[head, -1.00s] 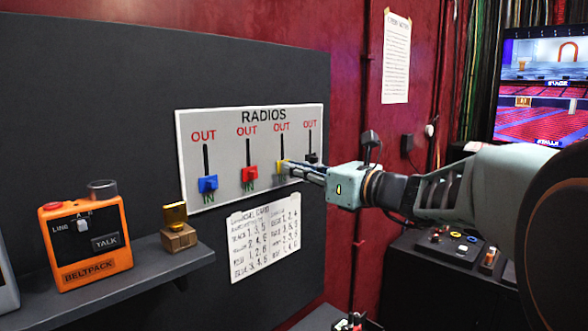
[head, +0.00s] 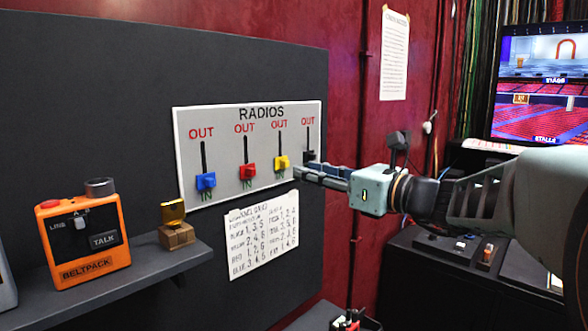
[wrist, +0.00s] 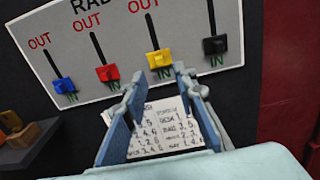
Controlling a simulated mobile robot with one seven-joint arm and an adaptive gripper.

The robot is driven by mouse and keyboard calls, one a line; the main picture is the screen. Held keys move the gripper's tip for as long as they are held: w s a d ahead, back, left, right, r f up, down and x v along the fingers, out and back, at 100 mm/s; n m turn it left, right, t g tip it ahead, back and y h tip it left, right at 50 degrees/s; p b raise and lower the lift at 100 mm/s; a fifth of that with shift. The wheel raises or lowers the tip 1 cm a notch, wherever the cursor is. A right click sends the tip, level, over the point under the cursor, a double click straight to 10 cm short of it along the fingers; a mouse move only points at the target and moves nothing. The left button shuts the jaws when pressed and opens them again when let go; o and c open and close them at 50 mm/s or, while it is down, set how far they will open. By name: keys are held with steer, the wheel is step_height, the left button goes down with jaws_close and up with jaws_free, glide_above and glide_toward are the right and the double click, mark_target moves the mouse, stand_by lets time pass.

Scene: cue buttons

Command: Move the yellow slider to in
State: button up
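The yellow slider (head: 282,163) is on the white RADIOS panel (head: 225,125). It sits at the bottom of its slot, just above the green IN label, with the bare slot above it; the wrist view shows the same (wrist: 159,58). My gripper (head: 300,172) is in front of the panel, just right of and slightly below the yellow slider, and apart from it. In the wrist view its two fingers (wrist: 160,74) are parted with nothing between them, their tips below the yellow slider.
Blue (head: 206,181), red (head: 248,171) and black (head: 309,156) sliders share the panel, all low in their slots. A paper list (head: 262,235) hangs below. An orange beltpack (head: 83,240) and a small yellow-topped block (head: 176,225) stand on the left shelf (head: 130,290).

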steer(key=v, duration=0.6)
steer(key=shift+s+d, duration=0.3)
